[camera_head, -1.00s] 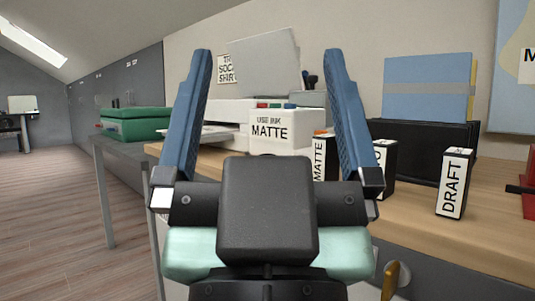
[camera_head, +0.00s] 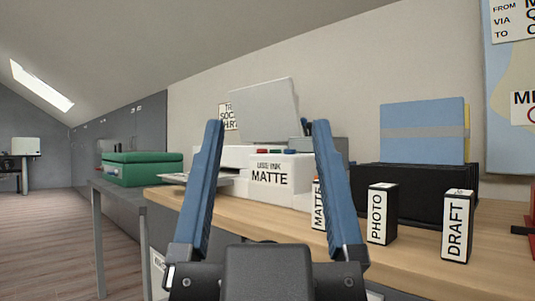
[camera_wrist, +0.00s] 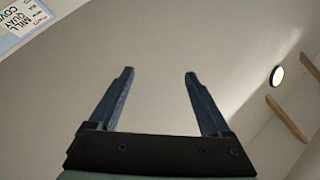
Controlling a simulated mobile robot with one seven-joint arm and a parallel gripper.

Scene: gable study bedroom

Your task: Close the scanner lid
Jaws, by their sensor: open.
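The scanner is a white printer-like machine (camera_head: 272,173) on the wooden desk, with a front label that reads "MATTE". Its grey lid (camera_head: 264,110) stands raised and tilted up at the back. My gripper (camera_head: 267,125) is open and empty in front of the machine, nearer to the camera. Its two blue fingers stand upright and apart, and the lid shows between and above them. In the wrist view my open gripper (camera_wrist: 158,74) faces a bare sloped wall or ceiling, and the scanner is not seen there.
Ink boxes labelled "PHOTO" (camera_head: 382,213) and "DRAFT" (camera_head: 458,226), plus a partly hidden "MATTE" box (camera_head: 319,205), stand on the desk (camera_head: 420,250) to the right. A black file box (camera_head: 415,195) with a blue folder (camera_head: 423,132) stands behind. A green case (camera_head: 143,169) is at left.

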